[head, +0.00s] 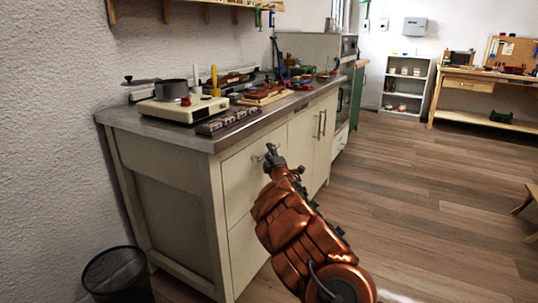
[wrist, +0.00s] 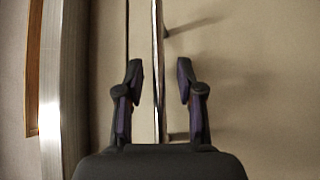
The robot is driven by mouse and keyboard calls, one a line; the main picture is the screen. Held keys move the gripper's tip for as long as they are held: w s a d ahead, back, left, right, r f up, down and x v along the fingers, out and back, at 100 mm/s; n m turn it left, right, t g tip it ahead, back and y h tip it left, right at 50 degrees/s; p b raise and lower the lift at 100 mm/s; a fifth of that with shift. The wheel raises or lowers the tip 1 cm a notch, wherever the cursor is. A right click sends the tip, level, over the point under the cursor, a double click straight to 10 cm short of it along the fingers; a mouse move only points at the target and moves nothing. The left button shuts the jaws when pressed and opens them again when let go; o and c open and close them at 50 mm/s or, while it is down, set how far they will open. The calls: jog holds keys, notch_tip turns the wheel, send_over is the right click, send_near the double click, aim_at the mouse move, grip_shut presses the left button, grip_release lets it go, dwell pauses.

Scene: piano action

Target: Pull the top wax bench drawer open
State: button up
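The wax bench (head: 165,185) is a cream cabinet with a grey metal top. Its top drawer (head: 238,183) is in the upper front face and looks flush with the cabinet. My gripper (head: 271,160) is at this drawer front, with the arm reaching in from the lower right. In the wrist view the slim metal drawer handle (wrist: 158,65) runs between the two fingers of my gripper (wrist: 159,82). The fingers are open, one on each side of the bar, with visible gaps. The handle is mostly hidden by my gripper in the head view.
A hot plate with a grey pot (head: 172,90) and several tools stand on the bench top. A black wire bin (head: 118,274) is at the bench's near left end. The wooden floor (head: 400,195) to the right is largely clear.

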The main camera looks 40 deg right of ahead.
jog(key=shift+w, duration=0.1)
jog(key=shift+c, duration=0.4)
grip_shut()
